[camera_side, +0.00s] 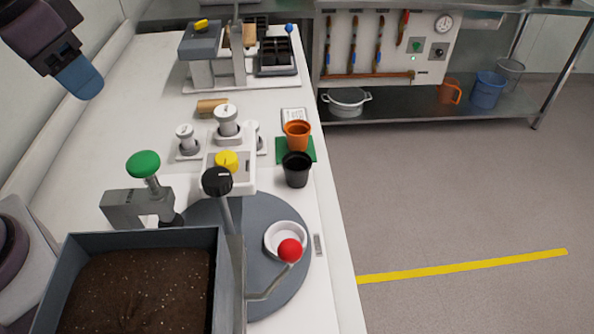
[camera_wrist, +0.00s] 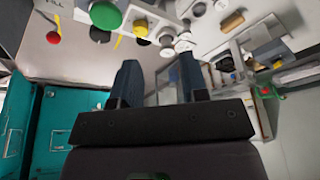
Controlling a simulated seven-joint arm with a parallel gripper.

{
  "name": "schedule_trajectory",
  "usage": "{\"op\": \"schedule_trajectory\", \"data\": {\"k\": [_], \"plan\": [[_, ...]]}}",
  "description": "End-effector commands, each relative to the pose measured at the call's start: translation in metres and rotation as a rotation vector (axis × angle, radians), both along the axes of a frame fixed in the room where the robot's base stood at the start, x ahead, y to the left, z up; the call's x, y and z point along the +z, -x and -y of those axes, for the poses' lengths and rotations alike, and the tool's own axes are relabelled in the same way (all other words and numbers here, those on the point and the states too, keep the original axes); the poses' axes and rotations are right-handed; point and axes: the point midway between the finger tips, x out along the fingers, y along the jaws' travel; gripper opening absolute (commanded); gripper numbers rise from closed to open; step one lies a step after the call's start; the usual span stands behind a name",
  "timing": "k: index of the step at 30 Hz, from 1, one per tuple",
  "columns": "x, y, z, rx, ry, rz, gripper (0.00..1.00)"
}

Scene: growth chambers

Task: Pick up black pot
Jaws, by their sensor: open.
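The black pot (camera_side: 296,171) stands upright and appears empty, near the right edge of the white bench, in the side view. An orange pot (camera_side: 297,133) stands just behind it on a green mat (camera_side: 310,155). My gripper (camera_side: 83,82) is at the upper left of the side view, raised and far to the left of the black pot. In the wrist view my gripper (camera_wrist: 160,75) shows two dark blue fingers apart with nothing between them. I cannot make out the black pot in the wrist view.
A soil bin (camera_side: 140,232) and a grey turntable (camera_side: 262,215) with a white dish (camera_side: 285,238) stand in front. A yellow-knobbed device (camera_side: 228,172) sits left of the black pot. A red-ball lever (camera_side: 290,250) stands nearby. The bench's back left is clear.

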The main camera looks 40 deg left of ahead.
Motion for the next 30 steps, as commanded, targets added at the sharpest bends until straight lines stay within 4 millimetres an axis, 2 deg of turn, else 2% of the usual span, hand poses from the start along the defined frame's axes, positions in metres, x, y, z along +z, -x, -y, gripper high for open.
{"op": "schedule_trajectory", "data": {"k": [7,11,14,18,25,28,30], "plan": [[-0.022,-0.077,0.030,-0.050,-0.018,-0.179,0.41],[-0.043,-0.119,0.049,-0.045,-0.034,-0.252,0.41],[-0.065,-0.150,0.066,-0.032,-0.051,-0.301,0.41],[-0.105,-0.191,0.092,0.002,-0.081,-0.358,0.41],[-0.177,-0.246,0.133,0.095,-0.133,-0.404,0.41],[-0.191,-0.266,0.145,0.156,-0.138,-0.388,0.41],[-0.186,-0.279,0.148,0.201,-0.126,-0.360,0.41]]}}
